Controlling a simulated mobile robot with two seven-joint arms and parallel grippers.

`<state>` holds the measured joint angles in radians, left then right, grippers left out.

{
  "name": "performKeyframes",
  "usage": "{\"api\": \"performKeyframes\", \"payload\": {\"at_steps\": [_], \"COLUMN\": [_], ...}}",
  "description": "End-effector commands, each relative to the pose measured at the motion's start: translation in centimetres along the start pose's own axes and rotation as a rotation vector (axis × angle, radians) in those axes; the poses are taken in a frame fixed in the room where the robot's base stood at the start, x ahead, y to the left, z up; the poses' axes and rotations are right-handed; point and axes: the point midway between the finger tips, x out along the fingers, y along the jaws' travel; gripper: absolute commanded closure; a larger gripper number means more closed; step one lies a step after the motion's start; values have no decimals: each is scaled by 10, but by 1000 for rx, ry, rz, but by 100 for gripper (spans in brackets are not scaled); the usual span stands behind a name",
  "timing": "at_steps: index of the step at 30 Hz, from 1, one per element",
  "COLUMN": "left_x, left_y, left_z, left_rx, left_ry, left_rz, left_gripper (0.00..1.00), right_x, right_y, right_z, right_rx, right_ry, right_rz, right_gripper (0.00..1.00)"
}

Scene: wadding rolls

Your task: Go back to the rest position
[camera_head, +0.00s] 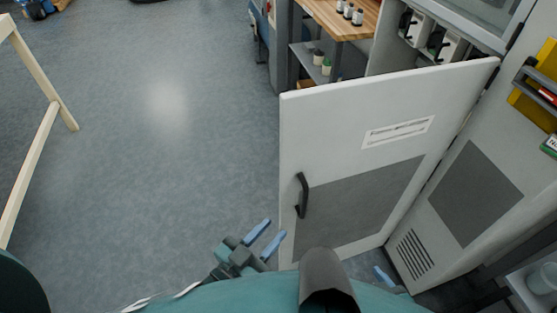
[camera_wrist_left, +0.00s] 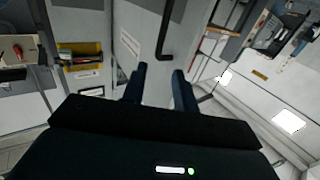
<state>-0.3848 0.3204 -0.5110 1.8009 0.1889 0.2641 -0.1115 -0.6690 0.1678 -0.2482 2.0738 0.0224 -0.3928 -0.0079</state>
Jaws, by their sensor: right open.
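My left gripper (camera_head: 269,234) is low in the middle of the head view, just left of the open cabinet door. Its two blue fingers are apart with nothing between them. The wrist view also shows the left gripper (camera_wrist_left: 158,82) with its fingers apart and empty, and a black handle (camera_wrist_left: 166,36) beyond them. My right gripper (camera_head: 382,275) shows only as a small blue part near the foot of the door; most of it is hidden by my body. No wadding roll can be made out for certain.
A white cabinet door (camera_head: 330,112) with a black handle (camera_head: 302,195) stands open close in front. A wooden-topped table (camera_head: 340,18) with small bottles is behind it. A wooden frame (camera_head: 35,150) stands at the left. The floor (camera_head: 170,180) between is clear.

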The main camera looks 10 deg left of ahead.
Motion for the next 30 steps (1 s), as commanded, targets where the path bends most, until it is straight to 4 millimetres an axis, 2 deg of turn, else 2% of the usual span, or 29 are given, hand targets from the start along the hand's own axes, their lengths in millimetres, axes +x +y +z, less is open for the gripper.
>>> {"api": "performKeyframes", "payload": {"at_steps": [5, 8, 11, 15, 20, 30], "left_x": [0, -7, -23, -56, -83, -87], "left_y": [0, -2, -11, -26, -37, -38], "left_z": [0, 5, 16, 34, 46, 49], "left_rx": [-3, -19, -47, -86, -112, -114], "left_ry": [-9, -82, -226, -436, -576, -595], "left_rz": [-3, -29, -84, -173, -236, -243], "left_gripper": [71, 71, 71, 71, 71, 71], "right_x": [0, -2, -4, -6, -5, -3], "right_y": [0, 0, 0, 2, 5, 6], "right_z": [-1, -3, -6, -5, 0, 0], "right_rx": [-1, -1, 0, 0, 2, 4], "right_ry": [0, 0, -2, -12, -27, -26], "right_rz": [0, 0, 2, 7, 13, 18], "right_gripper": [33, 33, 33, 33, 33, 33]}}
